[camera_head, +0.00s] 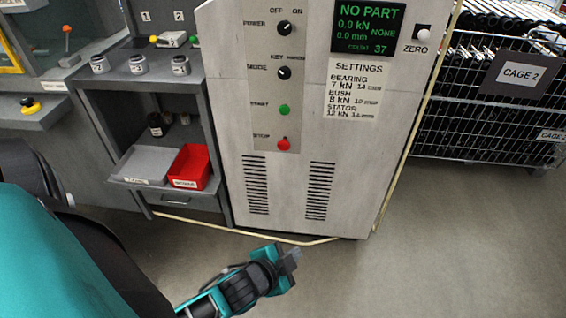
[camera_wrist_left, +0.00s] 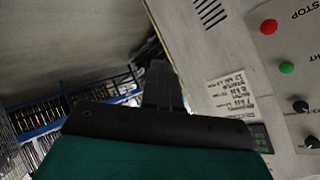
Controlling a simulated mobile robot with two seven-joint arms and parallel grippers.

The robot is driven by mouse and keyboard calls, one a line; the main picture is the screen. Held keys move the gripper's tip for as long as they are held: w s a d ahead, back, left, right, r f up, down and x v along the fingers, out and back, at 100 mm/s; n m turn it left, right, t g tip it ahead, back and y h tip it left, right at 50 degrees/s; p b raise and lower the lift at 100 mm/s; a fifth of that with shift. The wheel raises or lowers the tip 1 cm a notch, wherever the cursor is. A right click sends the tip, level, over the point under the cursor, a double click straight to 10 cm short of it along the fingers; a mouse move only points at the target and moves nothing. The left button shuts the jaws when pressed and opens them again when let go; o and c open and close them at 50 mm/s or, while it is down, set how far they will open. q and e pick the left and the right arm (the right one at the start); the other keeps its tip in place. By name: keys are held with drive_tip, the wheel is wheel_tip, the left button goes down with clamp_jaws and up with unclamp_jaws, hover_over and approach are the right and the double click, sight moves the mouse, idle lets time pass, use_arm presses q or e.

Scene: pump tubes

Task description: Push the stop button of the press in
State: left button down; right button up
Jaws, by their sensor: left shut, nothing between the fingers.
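The press (camera_head: 350,180) is a pale grey cabinet in the middle of the head view. Its red stop button (camera_head: 283,144) sits lowest on the control strip, beside the word STOP and below the green start button (camera_head: 285,110). The stop button also shows in the left wrist view (camera_wrist_left: 269,26), at the upper right. My left gripper (camera_head: 293,256) is shut and empty, low in front of the press, below the stop button in the head view and apart from it. Its closed fingers (camera_wrist_left: 162,88) point away from the button in the wrist view. My right gripper is not in view.
The POWER knob (camera_head: 284,28) and MODE knob (camera_head: 284,73) sit above the buttons. The display (camera_head: 369,27) reads NO PART. Left stands a grey shelf with a red bin (camera_head: 191,167) and a grey tray (camera_head: 145,164). A wire cage (camera_head: 480,130) stands right. The floor in front is clear.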

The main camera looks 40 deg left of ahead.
use_arm(q)
drive_tip(key=w+a+f+m+t+y+b, duration=0.2)
drive_tip(key=w+a+f+m+y+b, duration=0.3)
drive_tip(key=w+a+f+m+b, duration=0.4)
drive_tip(key=w+a+r+m+t+y+b, duration=0.3)
drive_tip(key=w+a+m+b, duration=0.4)
drive_tip(key=m, duration=0.5)
drive_tip(key=shift+w+a+r+y, duration=0.35)
drive_tip(key=shift+r+y, duration=0.35)
drive_tip(key=shift+y, duration=0.5)
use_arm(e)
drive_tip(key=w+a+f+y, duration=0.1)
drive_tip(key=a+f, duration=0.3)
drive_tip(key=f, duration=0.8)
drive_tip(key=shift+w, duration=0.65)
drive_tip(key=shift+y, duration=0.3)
